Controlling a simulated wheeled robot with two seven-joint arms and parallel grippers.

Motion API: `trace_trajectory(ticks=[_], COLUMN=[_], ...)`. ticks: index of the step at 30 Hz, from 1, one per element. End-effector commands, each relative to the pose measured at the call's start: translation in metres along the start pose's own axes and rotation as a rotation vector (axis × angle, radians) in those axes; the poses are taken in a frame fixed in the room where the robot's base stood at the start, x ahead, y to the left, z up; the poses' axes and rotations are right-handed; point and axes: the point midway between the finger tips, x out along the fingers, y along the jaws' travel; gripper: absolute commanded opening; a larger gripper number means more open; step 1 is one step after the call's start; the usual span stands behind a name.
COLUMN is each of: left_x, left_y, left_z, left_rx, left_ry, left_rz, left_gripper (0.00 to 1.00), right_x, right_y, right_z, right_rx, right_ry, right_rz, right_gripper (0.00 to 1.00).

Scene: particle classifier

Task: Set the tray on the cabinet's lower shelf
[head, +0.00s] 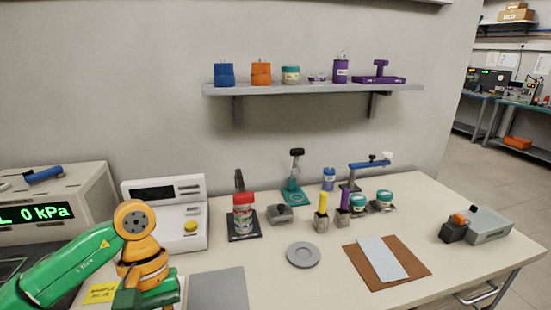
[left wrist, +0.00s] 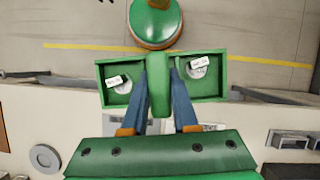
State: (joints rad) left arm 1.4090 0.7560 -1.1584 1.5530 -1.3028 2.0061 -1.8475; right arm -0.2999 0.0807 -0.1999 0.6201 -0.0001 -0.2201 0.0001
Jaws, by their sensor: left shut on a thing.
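In the left wrist view, a green tray (left wrist: 103,78) has one open compartment on each side of a raised middle part. Each compartment holds a round pale item with a small white label, one on the left (left wrist: 119,84) and one on the right (left wrist: 200,68). My left gripper (left wrist: 159,80) is shut on the tray's middle part, with a finger on each side of it. In the head view, my left arm comes in at the lower left, and I cannot make out the tray there. The cabinet's lower shelf is not identifiable in these frames. My right gripper is not in view.
In the head view, a bench (head: 265,285) carries a white instrument (head: 165,215), a grey disc (head: 303,254), a brown mat (head: 410,266) and several small tools. A wall shelf (head: 310,89) holds small containers. Floor (left wrist: 65,60) shows beyond the bench edge in the left wrist view.

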Motion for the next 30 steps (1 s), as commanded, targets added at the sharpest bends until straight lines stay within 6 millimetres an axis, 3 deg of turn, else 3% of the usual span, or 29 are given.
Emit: trace_trajectory(ticks=[3,9,30], left_x=[0.001,0.005,0.005], left_y=[0.006,0.009,0.008], left_z=[0.011,0.018,0.018], left_rx=[0.201,0.365,0.367], left_ry=[0.002,0.002,0.006], left_rz=[-0.084,-0.150,-0.152], left_gripper=[0.00,0.00,0.00], right_x=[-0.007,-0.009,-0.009], right_y=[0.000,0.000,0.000], right_z=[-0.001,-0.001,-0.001], right_rx=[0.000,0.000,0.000], right_ry=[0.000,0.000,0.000], right_rz=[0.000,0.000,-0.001], right_gripper=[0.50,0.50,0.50])
